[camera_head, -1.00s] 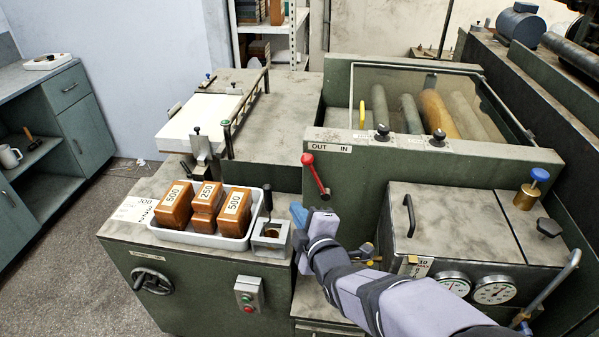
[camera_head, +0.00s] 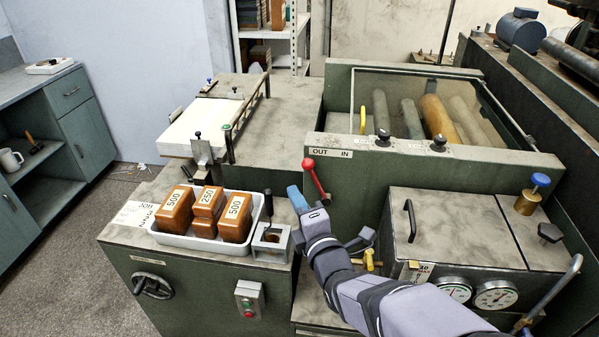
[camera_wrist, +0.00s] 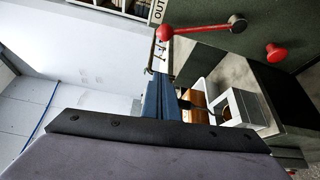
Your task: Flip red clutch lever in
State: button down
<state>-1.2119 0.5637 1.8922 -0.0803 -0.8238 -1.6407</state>
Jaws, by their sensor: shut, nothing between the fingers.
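The red clutch lever (camera_head: 316,180) stands on the green machine's front panel, below the OUT/IN label (camera_head: 331,152). Its red knob is at the upper left, leaning toward the OUT side, and its dark pivot is lower right. My gripper (camera_head: 295,193) is shut and empty, with blue fingertips just left of the lever and slightly below its knob. In the wrist view the lever (camera_wrist: 200,29) lies across the top, beyond the fingertips (camera_wrist: 160,85), with a gap between them. Contact with the lever does not show.
A white tray (camera_head: 208,243) with brown weights and a small grey block holder (camera_head: 270,256) stand left of my gripper. A grey box with a handle (camera_head: 410,220) and gauges stands to the right. A second red knob (camera_wrist: 276,52) shows in the wrist view.

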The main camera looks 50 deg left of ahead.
aim_at(304, 167)
jog(key=w+a+p, duration=0.4)
jog(key=w+a, duration=0.2)
jog(key=a, duration=0.1)
jog(key=shift+p, duration=0.3)
dwell(0.4)
jog(key=shift+f, duration=0.1)
jog(key=shift+w+b, duration=0.15)
jog(key=shift+b, duration=0.2)
jog(key=w+d+m+b, duration=0.1)
jog(key=b, duration=0.1)
jog(key=shift+d+y+b, duration=0.1)
jog(key=shift+y+b, duration=0.25)
jog(key=shift+y, duration=0.05)
jog(key=shift+w+d+r+m+t+y+b, duration=0.25)
jog(key=shift+w+d+m+b, duration=0.4)
jog(key=shift+b, duration=0.5)
jog(key=shift+w+d+r+m+t+y+b, duration=0.15)
jog(key=shift+w+d+r+m+b, duration=0.15)
jog(key=shift+w+d+m+b, duration=0.65)
jog(key=shift+w+d+r+m+t+y+b, duration=0.1)
jog(key=shift+w+d+r+y+b, duration=0.3)
jog(key=shift+b, duration=1)
jog(key=shift+w+d, duration=0.1)
jog(key=shift+w, duration=0.05)
